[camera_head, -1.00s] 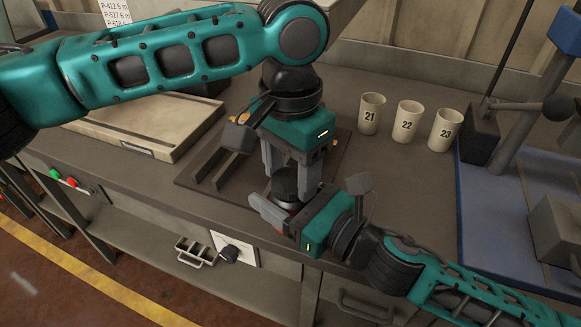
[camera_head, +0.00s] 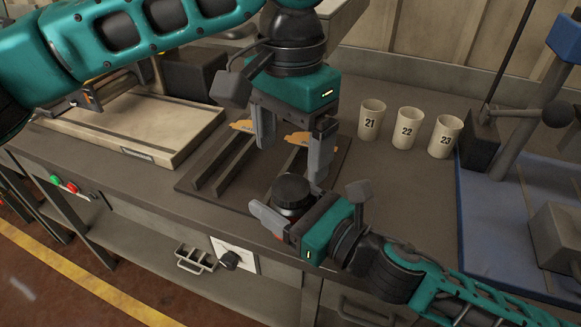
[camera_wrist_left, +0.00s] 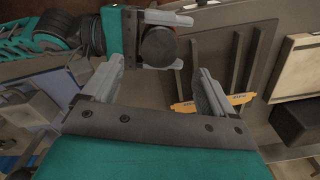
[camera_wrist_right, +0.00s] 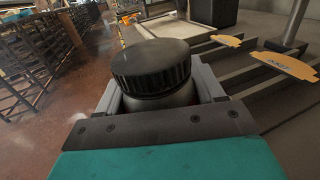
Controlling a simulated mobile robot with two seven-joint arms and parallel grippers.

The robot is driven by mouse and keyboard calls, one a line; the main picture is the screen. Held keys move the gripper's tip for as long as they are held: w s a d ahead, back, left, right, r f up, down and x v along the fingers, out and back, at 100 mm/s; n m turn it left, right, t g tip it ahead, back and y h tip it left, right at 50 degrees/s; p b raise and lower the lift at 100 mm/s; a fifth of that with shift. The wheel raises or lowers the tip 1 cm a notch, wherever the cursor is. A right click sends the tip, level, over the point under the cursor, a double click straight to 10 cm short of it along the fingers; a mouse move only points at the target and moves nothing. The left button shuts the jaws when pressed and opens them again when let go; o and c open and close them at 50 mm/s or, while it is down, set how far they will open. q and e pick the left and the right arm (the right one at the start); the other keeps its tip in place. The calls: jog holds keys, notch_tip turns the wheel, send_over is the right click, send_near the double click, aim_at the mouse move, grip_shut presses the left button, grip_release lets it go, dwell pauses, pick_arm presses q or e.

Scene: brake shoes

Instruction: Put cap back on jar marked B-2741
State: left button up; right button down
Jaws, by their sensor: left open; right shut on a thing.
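A jar (camera_head: 288,213) with a reddish body is held upright in my right gripper (camera_head: 283,210), which is shut around its sides. A ribbed black cap (camera_head: 292,190) sits on top of the jar. It shows large in the right wrist view (camera_wrist_right: 152,68), over the pale shoulder of the jar (camera_wrist_right: 160,99). No marking on the jar can be read. My left gripper (camera_head: 293,163) is open and empty, above and behind the cap, fingers pointing down. In the left wrist view the cap (camera_wrist_left: 158,47) lies beyond the open fingers, clear of them.
A dark plate (camera_head: 190,185) with raised bars and orange tags (camera_head: 243,126) lies behind the jar. A pale tray (camera_head: 185,140) is on the left. Cups 21 (camera_head: 371,120), 22 (camera_head: 406,128) and 23 (camera_head: 444,136) stand at right, beside a blue-based machine (camera_head: 490,215).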

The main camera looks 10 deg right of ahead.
pick_arm(q)
notch_tip(320, 180, up, 6)
jog(key=shift+r, duration=0.15)
dwell(0.6)
